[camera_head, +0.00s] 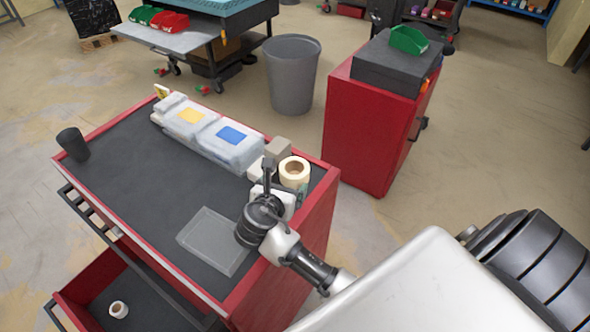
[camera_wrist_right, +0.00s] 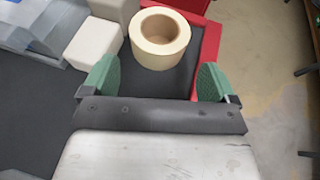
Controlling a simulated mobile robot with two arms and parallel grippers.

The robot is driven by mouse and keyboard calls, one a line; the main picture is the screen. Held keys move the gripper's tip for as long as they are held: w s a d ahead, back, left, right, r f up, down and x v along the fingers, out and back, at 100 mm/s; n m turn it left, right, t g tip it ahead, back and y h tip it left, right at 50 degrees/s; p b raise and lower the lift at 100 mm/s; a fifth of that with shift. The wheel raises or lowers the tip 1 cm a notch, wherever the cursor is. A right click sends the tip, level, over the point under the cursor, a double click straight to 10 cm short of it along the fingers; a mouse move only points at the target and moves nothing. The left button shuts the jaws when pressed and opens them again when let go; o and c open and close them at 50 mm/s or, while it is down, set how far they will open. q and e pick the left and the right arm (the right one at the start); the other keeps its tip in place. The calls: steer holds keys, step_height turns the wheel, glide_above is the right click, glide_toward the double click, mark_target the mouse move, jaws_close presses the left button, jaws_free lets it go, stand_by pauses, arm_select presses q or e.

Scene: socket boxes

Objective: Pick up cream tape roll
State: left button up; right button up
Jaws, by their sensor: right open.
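The cream tape roll (camera_head: 295,171) lies flat, hole up, near the back right corner of the red cart's dark top (camera_head: 150,165). In the right wrist view the cream tape roll (camera_wrist_right: 159,38) sits ahead of my right gripper (camera_wrist_right: 157,84), about midway between its green fingertips. The fingers are apart, with nothing between them. In the head view my right gripper (camera_head: 284,190) is beside the near side of the roll, partly hidden by its own wrist. My left gripper is not in view.
Light blocks (camera_wrist_right: 95,42) stand left of the roll. Clear boxes with yellow and blue labels (camera_head: 228,143) line the back edge. A grey flat tray (camera_head: 214,241) and a dark cup (camera_head: 73,144) are on the cart. Another roll (camera_head: 118,309) lies in the open drawer.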

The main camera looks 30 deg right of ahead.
mark_target(289, 179)
steer(key=p+x, duration=0.1)
steer(key=x, duration=0.5)
steer(key=shift+w+d+f, duration=0.1)
steer(key=shift+w+d, duration=0.05)
steer(key=c, duration=0.6)
